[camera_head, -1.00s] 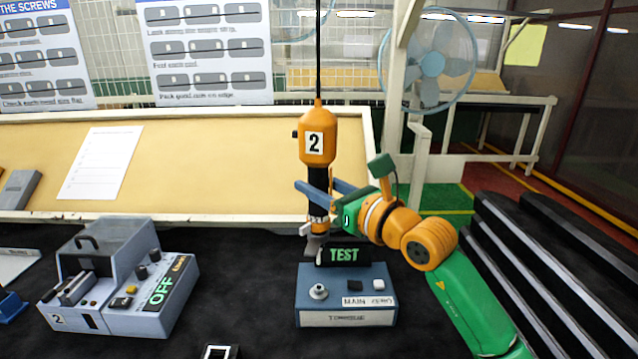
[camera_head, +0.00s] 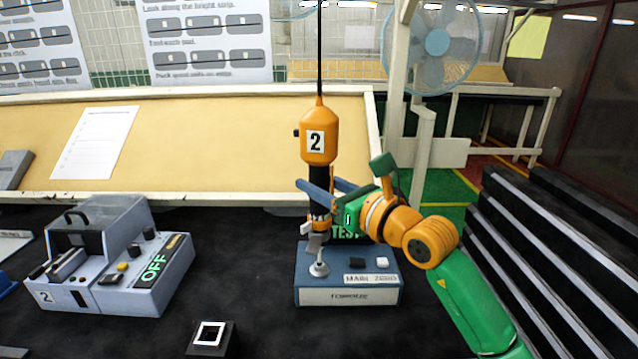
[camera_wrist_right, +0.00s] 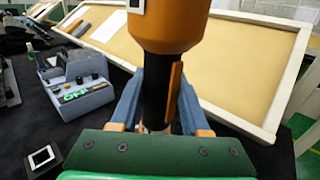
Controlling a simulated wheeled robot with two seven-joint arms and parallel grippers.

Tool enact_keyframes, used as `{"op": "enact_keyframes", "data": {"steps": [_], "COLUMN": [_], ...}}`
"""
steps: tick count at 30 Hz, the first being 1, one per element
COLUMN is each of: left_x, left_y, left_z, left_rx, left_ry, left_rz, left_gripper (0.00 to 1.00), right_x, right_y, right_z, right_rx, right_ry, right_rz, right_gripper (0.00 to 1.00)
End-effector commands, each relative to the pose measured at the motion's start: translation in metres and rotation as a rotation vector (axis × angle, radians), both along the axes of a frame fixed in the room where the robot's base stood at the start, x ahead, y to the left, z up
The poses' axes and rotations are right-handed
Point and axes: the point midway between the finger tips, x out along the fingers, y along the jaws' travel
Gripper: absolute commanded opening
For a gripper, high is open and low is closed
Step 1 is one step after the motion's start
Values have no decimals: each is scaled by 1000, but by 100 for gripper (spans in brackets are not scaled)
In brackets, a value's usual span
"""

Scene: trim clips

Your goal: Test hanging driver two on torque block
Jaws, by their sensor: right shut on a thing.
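Driver two (camera_head: 319,135) is orange with a black grip and a "2" label, and hangs upright from a dark cord. My right gripper (camera_head: 318,192) is shut on its black grip; the wrist view also shows driver two (camera_wrist_right: 165,28) between the blue fingers (camera_wrist_right: 158,108). The torque block (camera_head: 347,296) is a blue-grey box on the dark table, with a round metal socket (camera_head: 319,268) on its top left. The driver's lower end is right above the socket; whether it touches cannot be told. My left gripper is not in view.
A grey power unit (camera_head: 150,285) marked "2" shows "OFF" at the left. A small black block with a white square (camera_head: 210,335) sits at the front. Black rails (camera_head: 560,270) fill the right side. A tan board (camera_head: 220,140) stands behind.

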Motion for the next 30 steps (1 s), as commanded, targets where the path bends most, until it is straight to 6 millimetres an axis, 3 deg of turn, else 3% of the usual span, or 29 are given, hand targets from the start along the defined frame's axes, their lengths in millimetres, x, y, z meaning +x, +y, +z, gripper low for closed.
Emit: {"op": "enact_keyframes", "data": {"steps": [30], "left_x": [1], "left_y": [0], "left_z": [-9], "left_rx": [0], "left_ry": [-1], "left_rz": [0], "left_gripper": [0], "right_x": [0], "right_y": [0], "right_z": [-9], "right_rx": [0], "right_ry": [0], "right_rz": [0], "right_gripper": [0]}}
